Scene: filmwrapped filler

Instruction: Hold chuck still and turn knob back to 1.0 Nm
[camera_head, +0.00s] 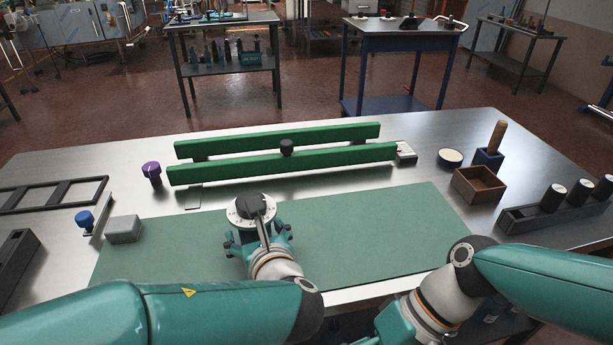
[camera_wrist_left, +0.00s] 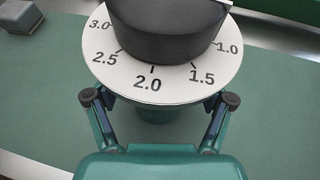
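A white dial (camera_head: 240,219) with a black knob (camera_head: 255,206) on top stands on the green mat. In the left wrist view the dial (camera_wrist_left: 148,84) reads 3.0 to 1.0, with 2.0 facing my gripper and 1.0 at the right. The black knob (camera_wrist_left: 165,30) is cut off at the top, with a pale mark near its right edge. A teal body, apparently the chuck (camera_wrist_left: 155,112), shows just under the dial. My left gripper (camera_wrist_left: 164,99) is open, its fingers spread below the dial with a gap between them. My right gripper (camera_head: 385,328) is at the bottom edge, its fingers not visible.
Green bars (camera_head: 285,160) lie behind the dial. A purple-topped knob (camera_head: 152,172), a blue knob (camera_head: 84,219) and a grey block (camera_head: 123,229) are at left. The mat (camera_head: 375,235) right of the dial is clear.

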